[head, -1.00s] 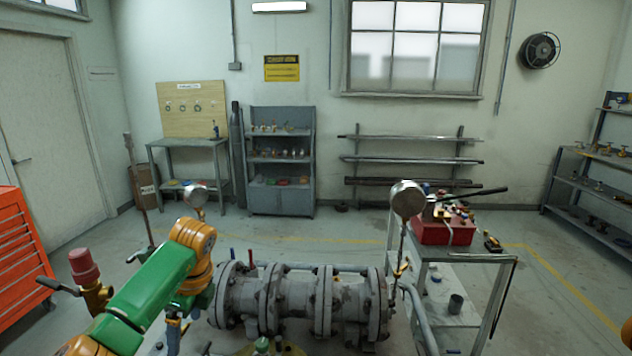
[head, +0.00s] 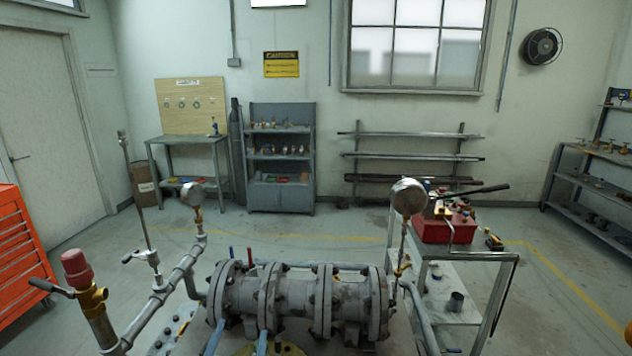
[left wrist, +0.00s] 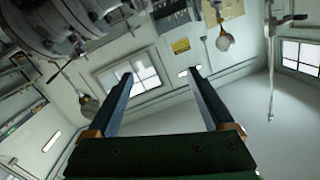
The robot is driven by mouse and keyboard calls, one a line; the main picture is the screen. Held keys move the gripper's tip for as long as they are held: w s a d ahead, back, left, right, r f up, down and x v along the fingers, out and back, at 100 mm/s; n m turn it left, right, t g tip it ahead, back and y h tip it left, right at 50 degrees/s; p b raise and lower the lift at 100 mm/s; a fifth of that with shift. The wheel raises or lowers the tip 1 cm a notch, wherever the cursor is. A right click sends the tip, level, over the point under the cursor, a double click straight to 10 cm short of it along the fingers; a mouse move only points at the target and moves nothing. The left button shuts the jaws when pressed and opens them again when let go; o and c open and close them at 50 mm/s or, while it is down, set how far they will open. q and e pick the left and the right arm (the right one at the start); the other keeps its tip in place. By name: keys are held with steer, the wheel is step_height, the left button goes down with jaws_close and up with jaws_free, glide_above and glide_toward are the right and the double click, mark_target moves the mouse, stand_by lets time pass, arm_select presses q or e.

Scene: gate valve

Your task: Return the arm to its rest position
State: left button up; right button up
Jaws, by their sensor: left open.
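My left gripper (head: 240,327) shows at the bottom of the head view as two blue fingers in front of the grey flanged pipe assembly (head: 300,298). In the left wrist view the same gripper (left wrist: 160,74) is open, its two long fingers wide apart with nothing between them. The pipe assembly (left wrist: 65,20) is at the upper left there, to the side of the fingers. The rest of my left arm is out of the head view. My right gripper is not in view.
Round gauges stand at the left (head: 191,194) and right (head: 408,197) of the pipe. A red-capped brass valve (head: 78,268) is at the left. A metal cart (head: 455,300) with a red toolbox (head: 445,228) stands at the right. The floor behind is open.

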arm_select(q)
steer(key=s+a+f+n+g+y, duration=0.1)
steer(key=s+a+f+g, duration=0.1)
steer(key=s+f+g, duration=0.3)
steer(key=s+a+f+n+g, duration=0.1)
steer(key=s+a+f+g, duration=0.2)
steer(key=s+f, duration=0.4)
steer(key=s+d+f+g+h, duration=0.1)
steer(key=s+f+g, duration=0.15)
steer(key=s, duration=0.45)
steer(key=s+d+f+g+h, duration=0.1)
steer(key=s+f+g, duration=0.15)
steer(key=s, duration=0.45)
step_height(320, 180, down, 28)
steer(key=s+g+b, duration=0.2)
steer(key=b, duration=0.9)
steer(key=s+a+f+b, duration=0.1)
steer(key=s+f+b, duration=0.2)
steer(key=s+f, duration=0.3)
steer(key=s+a+f+m+g+b, duration=0.1)
steer(key=s+f+b, duration=0.2)
steer(key=f, duration=0.7)
steer(key=s, duration=0.2)
steer(key=shift+s+f+y+b, duration=0.2)
steer(key=shift+s+y+b, duration=0.1)
steer(key=shift+s, duration=0.05)
